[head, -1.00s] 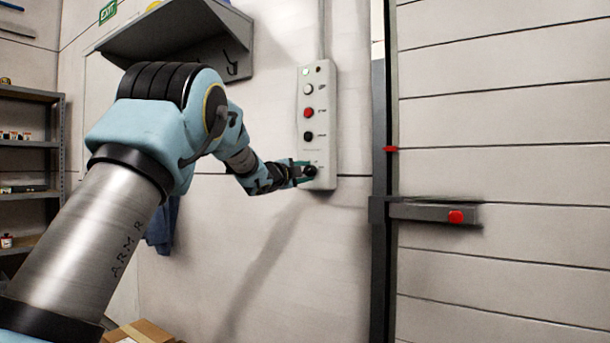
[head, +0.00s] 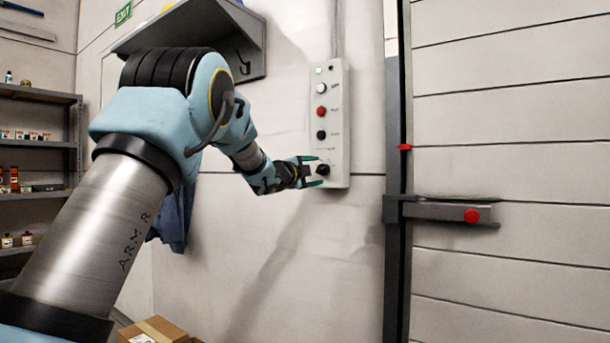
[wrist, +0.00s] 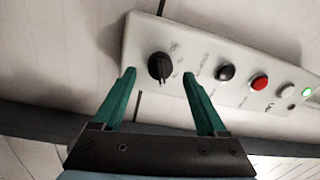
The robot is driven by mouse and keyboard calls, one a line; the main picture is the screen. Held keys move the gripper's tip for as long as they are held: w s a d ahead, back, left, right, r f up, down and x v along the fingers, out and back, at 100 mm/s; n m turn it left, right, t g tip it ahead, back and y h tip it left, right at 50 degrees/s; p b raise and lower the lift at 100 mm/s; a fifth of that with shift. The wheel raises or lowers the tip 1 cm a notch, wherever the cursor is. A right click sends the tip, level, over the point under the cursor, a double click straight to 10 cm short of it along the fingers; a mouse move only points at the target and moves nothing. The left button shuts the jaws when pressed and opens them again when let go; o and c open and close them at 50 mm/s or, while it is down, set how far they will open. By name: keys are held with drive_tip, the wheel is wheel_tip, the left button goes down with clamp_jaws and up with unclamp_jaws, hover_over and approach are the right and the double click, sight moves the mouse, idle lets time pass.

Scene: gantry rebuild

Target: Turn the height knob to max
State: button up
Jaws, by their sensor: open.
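The height knob (wrist: 160,67) is a black rotary knob at the end of a pale control panel (wrist: 215,60). In the head view the knob (head: 323,170) sits at the bottom of the upright panel (head: 340,100) on the wall. My gripper (head: 314,171) is at the knob's left in that view, its teal fingers apart. In the wrist view my gripper (wrist: 158,82) is open and empty, and the knob shows beyond the fingertips, between their lines and apart from them. The small labels around the knob are too blurred to read.
The panel also has a black button (head: 321,135), a red button (head: 321,113), a white button (head: 321,88) and a small green light. A dark vertical rail (head: 398,160) with a red-knobbed bracket (head: 450,211) stands to the right. A shelf (head: 190,35) is above my arm.

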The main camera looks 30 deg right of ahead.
drive_tip(key=b+v, duration=0.1)
drive_tip(key=v, duration=0.7)
drive_tip(key=shift+s+a, duration=0.15)
drive_tip(key=shift+a, duration=0.1)
drive_tip(key=shift+a+f, duration=0.1)
drive_tip(key=w+a+f+n+t+y, duration=0.1)
drive_tip(key=a+f+n+y, duration=0.5)
drive_tip(key=a+f+n, duration=0.5)
drive_tip(key=w+a+f+n+t+y, duration=0.1)
drive_tip(key=a+f+n+y, duration=0.65)
drive_tip(key=a, duration=0.75)
drive_tip(key=s+a+f+n+g+y, duration=0.1)
drive_tip(key=s+a+f+n+g, duration=0.35)
drive_tip(key=s+a+f, duration=0.6)
drive_tip(key=s+a+f+n+g+y, duration=0.2)
drive_tip(key=s+a+f+n+g, duration=0.35)
drive_tip(key=s, duration=0.75)
wheel_tip(320, 180, up, 19)
drive_tip(key=s+m+p, duration=0.1)
drive_tip(key=p, duration=1.9)
drive_tip(key=shift+a+t+p, duration=0.3)
drive_tip(key=shift+a+p, duration=0.05)
drive_tip(key=shift+a, duration=0.05)
